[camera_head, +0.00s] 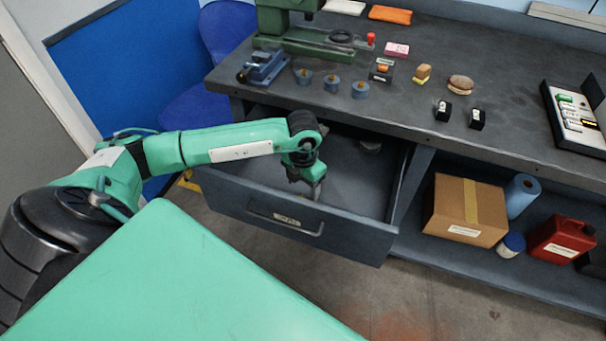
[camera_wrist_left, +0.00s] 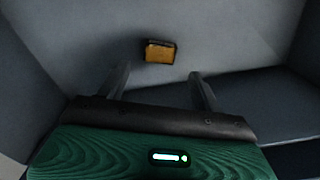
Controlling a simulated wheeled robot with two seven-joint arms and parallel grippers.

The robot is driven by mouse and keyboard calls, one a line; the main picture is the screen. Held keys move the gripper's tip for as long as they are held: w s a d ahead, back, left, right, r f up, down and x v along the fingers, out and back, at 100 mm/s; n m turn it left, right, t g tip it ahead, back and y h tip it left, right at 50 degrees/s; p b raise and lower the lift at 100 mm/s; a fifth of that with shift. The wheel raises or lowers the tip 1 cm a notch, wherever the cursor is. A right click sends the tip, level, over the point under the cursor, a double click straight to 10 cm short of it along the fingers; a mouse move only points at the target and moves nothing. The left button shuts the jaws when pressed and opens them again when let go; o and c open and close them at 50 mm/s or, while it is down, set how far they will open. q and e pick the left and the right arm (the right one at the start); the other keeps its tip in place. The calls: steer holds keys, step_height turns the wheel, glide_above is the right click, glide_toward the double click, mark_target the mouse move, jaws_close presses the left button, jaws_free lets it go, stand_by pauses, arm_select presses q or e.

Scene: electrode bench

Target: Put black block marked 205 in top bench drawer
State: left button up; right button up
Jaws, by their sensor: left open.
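The top bench drawer (camera_head: 345,228) is pulled open below the bench top. My left gripper (camera_head: 314,188) hangs inside it, pointing down, and is open and empty. In the left wrist view, a small dark block with an orange-brown face (camera_wrist_left: 160,52) lies on the drawer floor, just beyond and apart from the open fingers (camera_wrist_left: 157,82). No number can be read on it, and my gripper hides it in the head view. Two black blocks with white labels, one left (camera_head: 443,111) and one right (camera_head: 477,119), stand on the bench top; their numbers are too small to read.
The bench top (camera_head: 520,70) carries a blue vise (camera_head: 263,68), several blue-grey cylinders, a dark block with an orange part (camera_head: 381,71) and a tray (camera_head: 572,118). A cardboard box (camera_head: 464,208) stands on the shelf at right.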

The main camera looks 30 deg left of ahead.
arm_select(q)
step_height(320, 180, up, 6)
steer(key=shift+f, duration=0.1)
stand_by(0.5)
